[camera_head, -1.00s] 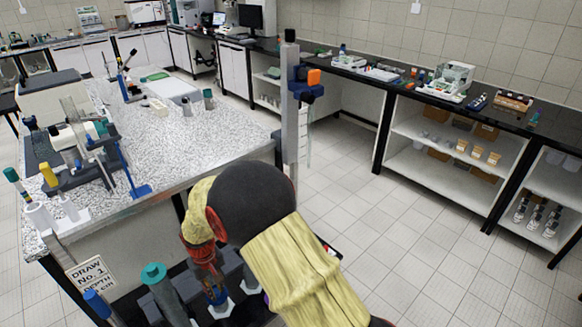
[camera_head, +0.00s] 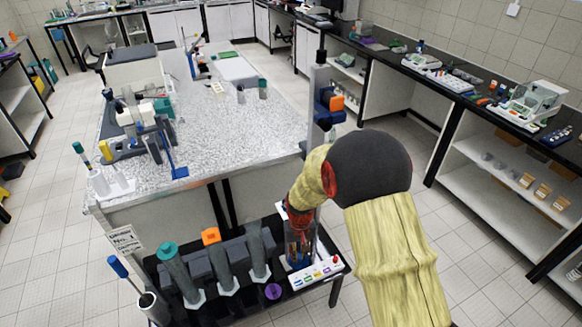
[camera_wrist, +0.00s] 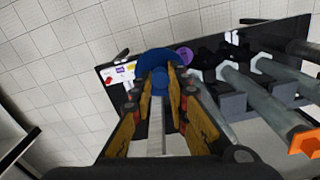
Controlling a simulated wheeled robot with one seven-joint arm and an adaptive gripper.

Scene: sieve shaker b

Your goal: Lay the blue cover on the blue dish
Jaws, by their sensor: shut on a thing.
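The blue cover (camera_wrist: 155,64) is round and sits between the fingers of my gripper (camera_wrist: 160,84) in the wrist view. The gripper is shut on it. In the head view my gripper (camera_head: 299,246) points down over the right end of the dark low bench, beside a white strip with coloured marks (camera_head: 317,272). The arm and fingers hide most of the cover there. I cannot make out the blue dish in either view; whether it lies behind the gripper or cover I cannot tell.
A small purple round piece (camera_head: 273,291) lies on the dark bench (camera_head: 255,309). Grey tubes with teal (camera_head: 167,250) and orange (camera_head: 211,236) tops stand left of the gripper. A speckled table (camera_head: 232,135) is behind, with a tall metal post (camera_head: 318,110) at its corner.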

